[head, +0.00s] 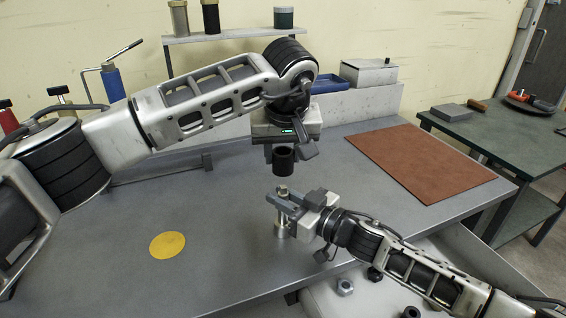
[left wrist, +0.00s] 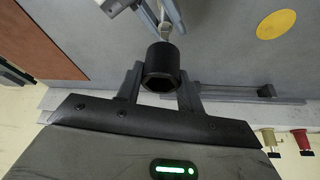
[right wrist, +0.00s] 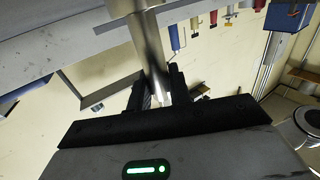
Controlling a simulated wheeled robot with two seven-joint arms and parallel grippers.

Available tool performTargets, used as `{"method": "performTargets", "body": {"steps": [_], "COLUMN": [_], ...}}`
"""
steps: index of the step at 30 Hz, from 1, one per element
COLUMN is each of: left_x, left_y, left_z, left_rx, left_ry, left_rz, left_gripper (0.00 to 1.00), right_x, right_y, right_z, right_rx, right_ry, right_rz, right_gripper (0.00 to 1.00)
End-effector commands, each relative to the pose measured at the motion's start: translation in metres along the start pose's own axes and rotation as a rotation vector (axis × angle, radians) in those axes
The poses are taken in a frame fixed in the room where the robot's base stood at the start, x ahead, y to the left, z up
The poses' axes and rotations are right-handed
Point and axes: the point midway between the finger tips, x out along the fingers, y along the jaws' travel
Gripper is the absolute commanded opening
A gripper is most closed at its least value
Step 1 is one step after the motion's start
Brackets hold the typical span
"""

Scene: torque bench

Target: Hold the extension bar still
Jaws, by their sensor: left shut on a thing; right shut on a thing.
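The bar also fills the upper middle of the right wrist view (right wrist: 144,45), between the fingers (right wrist: 157,88). My left gripper (head: 282,148) is shut on a black socket (head: 283,163) and holds it above the bar's top, with a gap between them. The left wrist view shows the socket (left wrist: 162,60) between the fingers, its hex opening facing the camera. The bar's lower end is partly hidden.
A yellow disc (head: 168,245) lies on the grey bench (head: 230,225). A brown mat (head: 420,163) covers the right part. Several nuts (head: 345,287) lie on a light surface below the front edge. A grey box (head: 369,73) and shelf (head: 235,35) stand behind.

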Motion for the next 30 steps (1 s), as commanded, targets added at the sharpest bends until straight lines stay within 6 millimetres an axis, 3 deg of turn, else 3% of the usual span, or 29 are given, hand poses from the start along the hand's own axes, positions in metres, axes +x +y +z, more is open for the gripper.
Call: {"method": "performTargets", "body": {"steps": [8,9,11,12,23,30], "left_x": [-0.008,-0.008,-0.008,-0.008,-0.008,-0.007], "left_y": [0.0,0.0,0.0,0.0,0.0,0.0], "left_z": [-0.003,-0.003,-0.003,-0.003,-0.003,-0.003], "left_rx": [0.001,0.001,0.001,0.001,0.001,0.001], "left_ry": [-0.001,-0.001,0.0,0.0,0.0,0.0], "left_rz": [0.001,0.001,0.001,0.001,0.001,0.001], "left_gripper": [0.1,0.1,0.1,0.1,0.1,0.1], "right_x": [0.0,0.0,0.0,0.0,-0.007,-0.053], "right_y": [0.001,0.001,0.0,0.0,0.001,0.0], "right_z": [0.001,0.001,0.001,0.001,0.001,0.002], "right_rx": [0.0,0.0,0.0,0.0,0.001,0.0], "right_ry": [-0.002,-0.002,-0.002,-0.002,-0.002,-0.004], "right_rz": [0.002,0.002,0.001,0.001,0.001,0.001], "right_gripper": [0.0,0.26,0.42,0.45,0.45,0.45]}}
